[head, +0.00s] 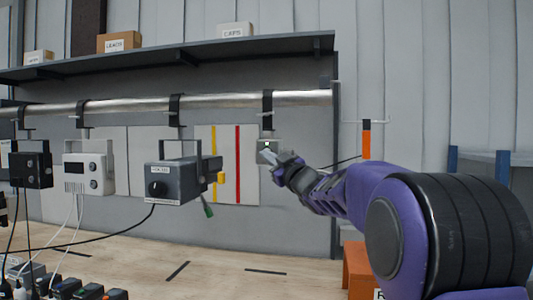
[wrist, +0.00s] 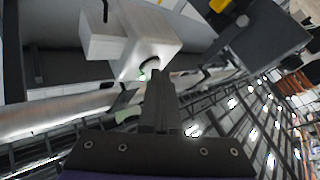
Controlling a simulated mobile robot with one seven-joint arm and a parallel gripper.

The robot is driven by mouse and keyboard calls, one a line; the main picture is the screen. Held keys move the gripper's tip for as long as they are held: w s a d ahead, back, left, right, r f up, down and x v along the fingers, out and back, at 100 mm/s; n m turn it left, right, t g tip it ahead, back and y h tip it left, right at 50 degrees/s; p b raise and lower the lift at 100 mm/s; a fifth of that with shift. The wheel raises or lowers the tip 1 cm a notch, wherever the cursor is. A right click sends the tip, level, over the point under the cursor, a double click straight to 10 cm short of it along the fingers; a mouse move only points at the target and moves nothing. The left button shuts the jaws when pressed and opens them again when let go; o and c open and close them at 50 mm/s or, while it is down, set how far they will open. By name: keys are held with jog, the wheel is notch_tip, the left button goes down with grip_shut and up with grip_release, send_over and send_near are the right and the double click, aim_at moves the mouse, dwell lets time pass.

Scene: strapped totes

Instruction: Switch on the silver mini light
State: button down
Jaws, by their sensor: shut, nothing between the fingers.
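The silver mini light (head: 264,146) is a small pale box hanging from the metal rail by a black clamp in the head view. A small bright greenish spot shows on its front. In the wrist view it is the silvery box (wrist: 120,32) at upper left, with a dark round part and a green glint near its lower end. My gripper (head: 273,161) is shut and empty at its front. In the wrist view the closed fingertips (wrist: 158,76) are close to that end of the box. I cannot tell whether they touch it.
Left of it on the rail (head: 220,101) hang a dark grey lamp (head: 175,181) with a knob, a white unit (head: 88,172) and a black unit (head: 31,170). A shelf (head: 180,58) with boxes runs above. Cables and small devices sit on the bench (head: 220,255) at left.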

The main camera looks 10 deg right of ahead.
dwell(0.3)
jog(key=shift+s+a+b, duration=0.3)
jog(key=shift+s+b, duration=0.15)
jog(key=shift+s, duration=0.35)
jog(key=s, duration=0.1)
jog(key=s+a+b, duration=0.1)
jog(key=s, duration=0.1)
jog(key=s+a+b, duration=0.1)
jog(key=shift+s, duration=0.25)
